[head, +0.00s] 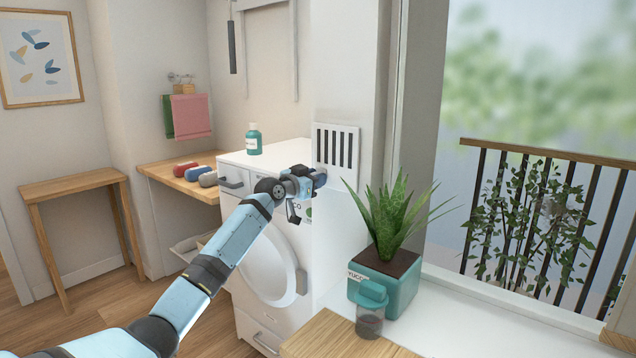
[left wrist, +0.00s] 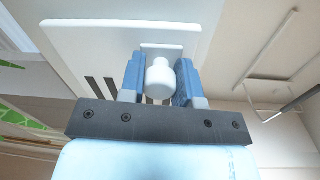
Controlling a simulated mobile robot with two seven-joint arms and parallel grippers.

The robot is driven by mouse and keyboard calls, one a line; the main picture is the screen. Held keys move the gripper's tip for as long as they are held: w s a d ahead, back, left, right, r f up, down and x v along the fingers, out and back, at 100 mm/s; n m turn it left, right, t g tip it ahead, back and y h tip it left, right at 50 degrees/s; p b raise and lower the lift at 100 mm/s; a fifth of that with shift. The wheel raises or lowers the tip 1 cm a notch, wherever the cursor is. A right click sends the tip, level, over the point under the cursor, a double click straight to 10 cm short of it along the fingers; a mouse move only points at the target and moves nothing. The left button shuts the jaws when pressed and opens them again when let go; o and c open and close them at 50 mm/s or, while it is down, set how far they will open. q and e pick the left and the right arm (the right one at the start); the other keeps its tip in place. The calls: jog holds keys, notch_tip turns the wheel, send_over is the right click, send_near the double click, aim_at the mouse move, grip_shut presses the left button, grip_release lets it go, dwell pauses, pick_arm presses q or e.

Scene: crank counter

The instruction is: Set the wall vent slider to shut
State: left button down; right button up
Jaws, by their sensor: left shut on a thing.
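The wall vent (head: 337,148) is a white plate with dark vertical slots on the wall pillar. In the left wrist view its plate (left wrist: 75,45) fills the upper left, with a few dark slots showing beside the gripper. The slider's white knob (left wrist: 160,78) stands between the blue fingers of my left gripper (left wrist: 159,82), which is shut on it. In the head view my left gripper (head: 318,180) is at the lower edge of the vent and hides the knob. My right gripper is in neither view.
A white washing machine (head: 265,262) is behind my arm, with a teal bottle (head: 254,140) on top.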

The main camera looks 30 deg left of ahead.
pick_arm(q)
jog(key=shift+a+r, duration=0.15)
jog(key=shift+a, duration=0.05)
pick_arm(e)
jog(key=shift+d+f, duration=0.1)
pick_arm(q)
jog(key=c, duration=1.1)
grip_release()
jog(key=o, duration=0.3)
jog(key=s+a, duration=0.2)
jog(key=s, duration=1.1)
jog(key=shift+s+p, duration=0.35)
jog(key=shift+p, duration=0.05)
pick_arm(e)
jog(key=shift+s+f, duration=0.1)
pick_arm(q)
jog(key=shift+f, duration=0.2)
